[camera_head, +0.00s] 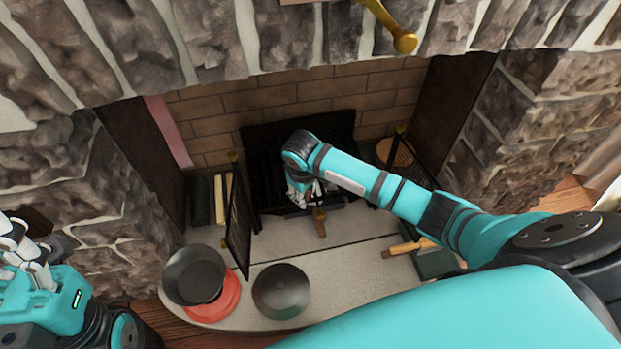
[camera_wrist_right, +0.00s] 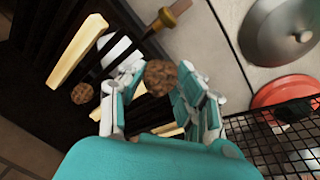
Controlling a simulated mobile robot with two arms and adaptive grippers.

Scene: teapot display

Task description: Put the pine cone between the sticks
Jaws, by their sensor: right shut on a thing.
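In the right wrist view my right gripper (camera_wrist_right: 160,85) is shut on a round brown pine cone (camera_wrist_right: 160,77), held between its white fingers. Pale wooden sticks lie on the dark grate below: one long stick (camera_wrist_right: 78,52) at the upper left, others partly hidden behind the fingers. A second pine cone (camera_wrist_right: 82,93) sits near the long stick's lower end. In the head view my right gripper (camera_head: 302,195) is over the front of the black grate (camera_head: 285,137), and its held cone is hidden there. My left gripper (camera_head: 25,250) is at the left edge; its opening is unclear.
A mesh screen (camera_head: 238,222) stands to the left. Stone walls flank the fireplace.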

